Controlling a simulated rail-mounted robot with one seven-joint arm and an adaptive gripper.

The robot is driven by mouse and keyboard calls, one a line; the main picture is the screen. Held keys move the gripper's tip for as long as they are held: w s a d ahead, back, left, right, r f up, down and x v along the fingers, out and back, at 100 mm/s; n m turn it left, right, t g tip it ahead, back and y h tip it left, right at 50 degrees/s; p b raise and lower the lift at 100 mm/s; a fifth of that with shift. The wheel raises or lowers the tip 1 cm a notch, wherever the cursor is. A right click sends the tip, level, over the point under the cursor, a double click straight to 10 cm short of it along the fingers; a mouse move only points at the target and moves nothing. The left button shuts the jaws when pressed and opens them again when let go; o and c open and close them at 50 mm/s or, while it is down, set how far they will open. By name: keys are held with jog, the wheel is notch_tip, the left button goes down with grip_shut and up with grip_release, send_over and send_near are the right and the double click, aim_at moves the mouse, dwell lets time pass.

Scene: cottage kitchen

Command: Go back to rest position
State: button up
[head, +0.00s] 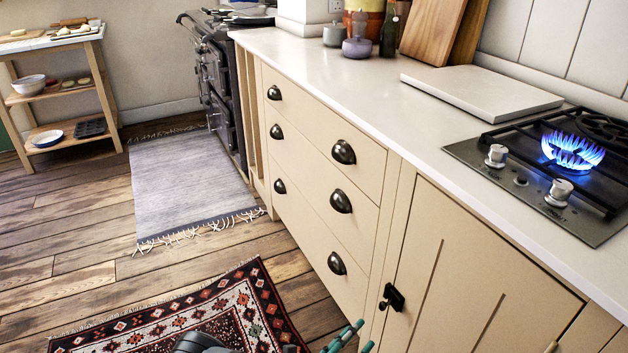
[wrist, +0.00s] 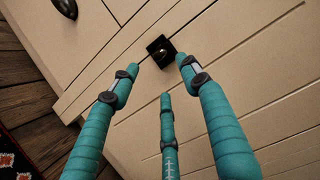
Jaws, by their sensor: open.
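My gripper (wrist: 160,80) is open, with its teal fingers spread and nothing between them. In the wrist view its fingertips are in front of a cream cabinet door, close to a black latch (wrist: 160,50). I cannot tell whether any fingertip touches the latch or door. The door looks closed.
Cream drawers with dark cup handles (head: 343,152) stand left of the door. A gas hob (head: 560,160) on the white counter (head: 330,75) has a lit blue flame. A patterned rug (head: 190,320) and a grey rug (head: 190,185) lie on the wooden floor.

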aim_at(379, 309)
jog(key=x, duration=1.1)
jog(key=shift+d, duration=0.1)
jog(key=shift+s+f+m+b, duration=0.1)
jog(key=shift+f+m+b, duration=0.65)
jog(key=shift+b, duration=0.4)
jog(key=m+t+h+b, duration=0.1)
jog(key=m+h+b, duration=0.1)
jog(key=m, duration=0.2)
jog(key=shift+b, duration=0.4)
jog(key=m+h+b, duration=0.2)
jog(key=m, duration=0.3)
jog(key=m+h, duration=0.1)
jog(key=m, duration=0.2)
jog(key=m+g+h+b, duration=0.1)
jog(key=m, duration=0.2)
jog(key=shift+a+r+g+h, duration=0.2)
jog(key=shift+a+g+h, duration=0.05)
jog(key=shift+g+h, duration=0.05)
jog(key=m+g+h, duration=0.1)
jog(key=m, duration=0.2)
jog(key=m+g+h, duration=0.1)
jog(key=m, duration=0.2)
jog(key=shift+w+r+m+g, duration=0.2)
jog(key=shift+w+m+g, duration=0.05)
jog(key=shift+m+g, duration=0.1)
jog(key=shift+a, duration=0.1)
